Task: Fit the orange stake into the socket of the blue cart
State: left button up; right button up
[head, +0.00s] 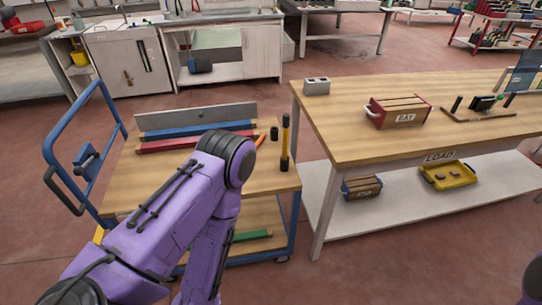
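The blue cart (292,222) stands left of the workbench, with a wooden deck and a blue push handle (82,118) at its left. A short orange piece (260,139) shows on the deck beside my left arm, which may hide part of it. A yellow-orange post with black ends (286,137) stands upright near the deck's right edge. I cannot tell which of the two is the stake. A small black piece (274,133) is beside the post; whether it is a socket is unclear. My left arm bends over the cart and covers its front left. Neither gripper shows.
Blue (198,129) and red (170,145) bars and a grey plate lie at the deck's back. The workbench (345,142) holds a grey block (316,86) and a red crate (398,112). A yellow tray (448,176) sits on its lower shelf.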

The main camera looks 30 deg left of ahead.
aim_at(274, 129)
jog(key=z, duration=0.4)
jog(key=i, duration=0.75)
jog(key=u, duration=1.75)
